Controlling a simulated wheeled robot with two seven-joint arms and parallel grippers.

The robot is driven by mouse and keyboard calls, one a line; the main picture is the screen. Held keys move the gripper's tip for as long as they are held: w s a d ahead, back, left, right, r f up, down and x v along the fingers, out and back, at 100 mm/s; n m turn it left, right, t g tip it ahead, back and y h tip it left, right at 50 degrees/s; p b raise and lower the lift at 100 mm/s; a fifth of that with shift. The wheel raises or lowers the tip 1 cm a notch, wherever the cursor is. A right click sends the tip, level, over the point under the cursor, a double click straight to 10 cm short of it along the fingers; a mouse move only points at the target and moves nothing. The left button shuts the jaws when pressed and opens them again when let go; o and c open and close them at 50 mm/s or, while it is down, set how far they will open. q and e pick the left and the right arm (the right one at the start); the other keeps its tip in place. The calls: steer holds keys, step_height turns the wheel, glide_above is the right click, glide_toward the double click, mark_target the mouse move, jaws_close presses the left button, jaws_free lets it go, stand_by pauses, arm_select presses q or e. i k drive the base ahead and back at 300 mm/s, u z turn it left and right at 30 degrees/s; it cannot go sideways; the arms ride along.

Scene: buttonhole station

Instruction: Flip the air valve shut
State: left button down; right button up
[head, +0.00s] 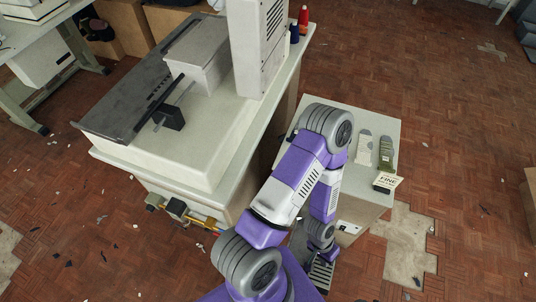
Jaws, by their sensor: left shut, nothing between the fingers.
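Under the front edge of the machine table (125,165), a yellow-orange pipe (197,221) runs along with a dark block (176,207) on it. The air valve seems to be on this line, but its lever is too small to make out. My purple and grey left arm reaches up from the bottom and folds back down at the elbow. My left gripper (320,268) is low at the bottom centre, shut and empty, to the right of the pipe and well apart from it. My right gripper is out of view.
A buttonhole machine (258,45) stands on the table, with red (303,17) and blue (294,33) thread spools behind. A small cabinet (345,115) to the right holds a card (387,182) and small items. Parquet floor in front of the table is open, with scattered scraps.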

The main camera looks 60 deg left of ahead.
mark_target(207, 229)
steer(key=u, duration=0.55)
steer(key=k, duration=0.3)
steer(key=u, duration=2.15)
